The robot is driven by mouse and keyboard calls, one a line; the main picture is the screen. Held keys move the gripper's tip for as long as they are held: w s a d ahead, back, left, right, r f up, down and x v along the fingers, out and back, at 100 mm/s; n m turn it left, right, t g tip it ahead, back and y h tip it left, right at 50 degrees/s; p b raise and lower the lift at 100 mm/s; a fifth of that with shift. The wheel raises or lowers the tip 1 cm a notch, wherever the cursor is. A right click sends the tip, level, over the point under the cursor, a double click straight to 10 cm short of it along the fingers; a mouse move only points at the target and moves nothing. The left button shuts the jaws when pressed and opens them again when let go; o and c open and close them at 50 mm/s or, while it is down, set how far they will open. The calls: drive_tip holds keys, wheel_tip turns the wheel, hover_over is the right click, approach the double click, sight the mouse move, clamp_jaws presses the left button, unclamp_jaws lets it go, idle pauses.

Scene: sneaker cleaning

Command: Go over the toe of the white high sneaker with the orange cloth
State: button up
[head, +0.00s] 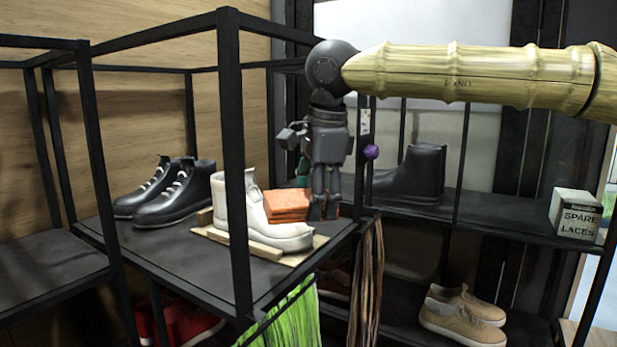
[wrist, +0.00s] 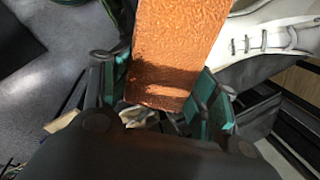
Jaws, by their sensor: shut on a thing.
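The white high sneaker (head: 247,219) stands on a light wooden board (head: 219,235) on the shelf, its toe (head: 290,238) pointing right in the head view. Its laced upper shows at the top right of the wrist view (wrist: 262,38). The orange cloth (head: 287,201), a folded block, is just behind the sneaker in the head view. My gripper (head: 325,208) points down beside the cloth's right end. In the wrist view the cloth (wrist: 172,55) sits between the teal pads of my gripper (wrist: 166,92), which is shut on it. Whether the cloth touches the board or sneaker is unclear.
Black shoes (head: 170,196) stand left on the same shelf. A black frame post (head: 233,150) rises in front. A dark boot (head: 412,177) and a spare laces box (head: 575,214) are on the right shelf. Laces (head: 367,285) hang below the shelf edge.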

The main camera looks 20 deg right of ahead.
drive_tip(key=w+n, duration=0.1)
drive_tip(key=w+r+n, duration=0.1)
drive_tip(key=w+n, duration=0.1)
drive_tip(key=w+r+n+y, duration=0.1)
drive_tip(key=w+n, duration=0.1)
drive_tip(key=shift+r, duration=0.1)
drive_tip(key=x, duration=0.4)
drive_tip(key=shift+f, duration=0.3)
drive_tip(key=shift+w+a+f, duration=0.15)
drive_tip(key=shift+w+f, duration=0.1)
drive_tip(key=shift+f, duration=0.4)
drive_tip(key=shift+x, duration=0.9)
idle(0.6)
